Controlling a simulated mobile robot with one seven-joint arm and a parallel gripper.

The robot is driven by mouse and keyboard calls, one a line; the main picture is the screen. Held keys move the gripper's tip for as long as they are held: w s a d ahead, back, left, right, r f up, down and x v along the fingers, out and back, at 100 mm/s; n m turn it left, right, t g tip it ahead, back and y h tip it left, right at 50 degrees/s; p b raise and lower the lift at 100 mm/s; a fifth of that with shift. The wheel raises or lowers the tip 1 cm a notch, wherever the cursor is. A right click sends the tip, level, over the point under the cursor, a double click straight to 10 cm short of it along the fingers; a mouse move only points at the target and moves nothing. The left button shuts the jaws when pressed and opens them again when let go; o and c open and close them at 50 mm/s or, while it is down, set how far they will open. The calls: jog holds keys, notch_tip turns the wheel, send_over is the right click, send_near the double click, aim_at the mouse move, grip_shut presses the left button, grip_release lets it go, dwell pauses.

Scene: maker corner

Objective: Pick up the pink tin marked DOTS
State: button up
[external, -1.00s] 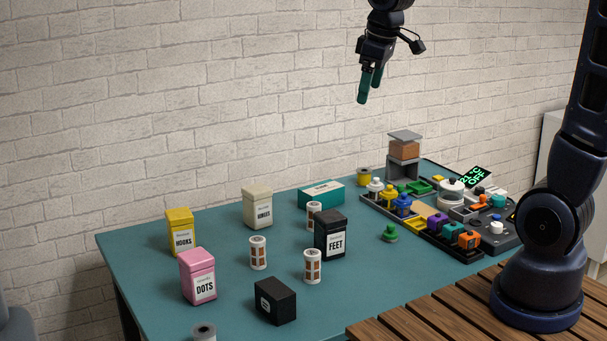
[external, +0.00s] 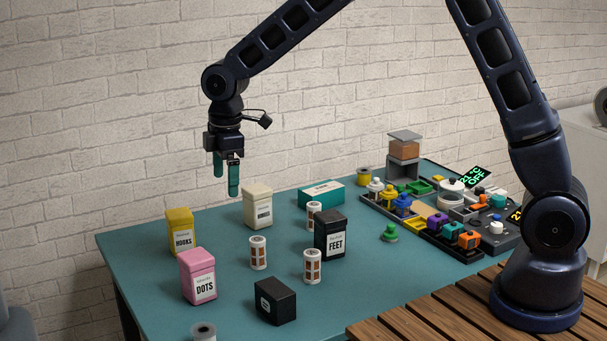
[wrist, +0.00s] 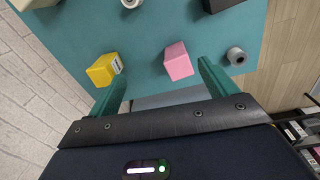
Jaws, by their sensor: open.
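The pink tin marked DOTS (external: 198,275) stands upright near the front left of the teal table, its label facing the external camera. In the wrist view the pink tin (wrist: 178,62) lies ahead of my fingers, toward the right one. My gripper (external: 227,176) points down, open and empty, in the air above the table's back left part. In the wrist view the two green fingers of my gripper (wrist: 160,85) are spread wide with nothing between them.
A tray of coloured parts (external: 430,238) sits at the right.

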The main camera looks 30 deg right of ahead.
aim_at(195, 255)
jog(key=a+f, duration=0.2)
jog(key=s+a+f+n, duration=0.1)
jog(key=a+f, duration=0.2)
jog(key=a+f+n, duration=0.1)
jog(key=a+f, duration=0.2)
jog(key=shift+s+a+g, duration=0.2)
jog(key=shift+a+g, duration=0.05)
jog(key=shift+g, duration=0.05)
jog(key=shift+a+f+n, duration=0.15)
jog(key=shift+f+n, duration=0.15)
jog(key=shift+f, duration=0.05)
jog(key=shift+a+f, duration=0.1)
jog(key=shift+f, duration=5.1)
jog(key=c, duration=1.1)
